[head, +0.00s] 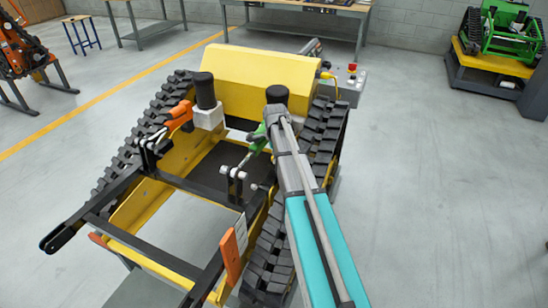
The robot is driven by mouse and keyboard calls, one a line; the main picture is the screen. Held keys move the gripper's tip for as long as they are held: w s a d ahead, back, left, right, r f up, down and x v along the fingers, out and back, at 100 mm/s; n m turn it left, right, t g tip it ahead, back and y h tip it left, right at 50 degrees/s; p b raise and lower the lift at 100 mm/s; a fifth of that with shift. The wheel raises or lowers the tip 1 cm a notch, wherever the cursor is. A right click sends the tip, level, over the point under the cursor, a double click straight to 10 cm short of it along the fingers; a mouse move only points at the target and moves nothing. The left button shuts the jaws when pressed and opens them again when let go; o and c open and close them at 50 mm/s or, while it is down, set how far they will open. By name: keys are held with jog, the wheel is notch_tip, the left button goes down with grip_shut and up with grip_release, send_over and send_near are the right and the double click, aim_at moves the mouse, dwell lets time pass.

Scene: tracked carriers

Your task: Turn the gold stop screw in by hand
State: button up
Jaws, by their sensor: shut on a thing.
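My gripper (272,118) is at the far end of my teal and grey arm, over the right side of the yellow tracked carrier (255,70). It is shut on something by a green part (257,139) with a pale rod. The fingertips and what they hold are too small and too covered by my arm to make out. I cannot make out the gold stop screw in this view.
A black cylinder (277,94) stands just behind my gripper, another (205,91) to its left by an orange part (179,115). Black frame arms (120,190) reach forward at left. A grey control box (350,87) is behind right. The floor at right is clear.

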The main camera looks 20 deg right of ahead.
jog(key=shift+m, duration=1.2)
